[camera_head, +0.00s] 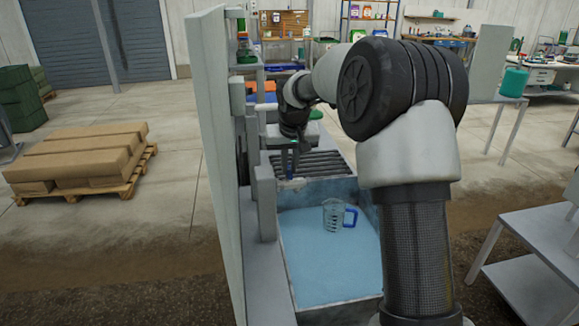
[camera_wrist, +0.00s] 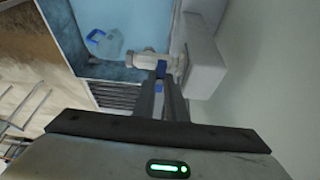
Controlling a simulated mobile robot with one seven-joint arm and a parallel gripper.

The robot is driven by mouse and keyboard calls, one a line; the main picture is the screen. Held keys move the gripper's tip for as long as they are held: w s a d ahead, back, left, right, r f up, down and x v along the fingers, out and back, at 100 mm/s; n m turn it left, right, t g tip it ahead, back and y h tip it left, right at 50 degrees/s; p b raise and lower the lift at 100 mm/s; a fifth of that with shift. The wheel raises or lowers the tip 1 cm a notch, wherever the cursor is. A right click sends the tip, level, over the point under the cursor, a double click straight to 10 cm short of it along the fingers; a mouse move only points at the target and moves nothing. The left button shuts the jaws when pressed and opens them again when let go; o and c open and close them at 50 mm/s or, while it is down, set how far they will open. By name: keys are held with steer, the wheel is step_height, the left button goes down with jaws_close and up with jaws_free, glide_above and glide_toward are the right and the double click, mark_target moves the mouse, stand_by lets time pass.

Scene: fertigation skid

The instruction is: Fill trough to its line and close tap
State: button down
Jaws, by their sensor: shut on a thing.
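The trough (camera_head: 318,189) is a grey basin holding light blue water across its floor; its wall also shows in the wrist view (camera_wrist: 88,71). I cannot make out the fill line. A clear jug (camera_head: 333,216) with a blue handle stands in the trough, and it shows in the wrist view (camera_wrist: 106,44). The pale tap (camera_wrist: 146,63) sticks out from a wall block over the trough, with a small blue lever (camera_wrist: 161,69). My gripper (camera_wrist: 163,80) is shut on the blue lever. In the head view my gripper (camera_head: 290,168) is small at the tap. No stream is clearly visible.
A tall pale panel (camera_head: 212,150) stands along the left of the trough. A dark slatted grate (camera_head: 322,163) lies behind the basin. A pallet of brown sacks (camera_head: 80,160) is on the floor at left, and a grey table (camera_head: 535,250) is at right.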

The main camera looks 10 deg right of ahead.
steer(key=c, duration=1.8)
jaws_free()
steer(key=v, duration=1.7)
steer(key=shift+r, duration=0.25)
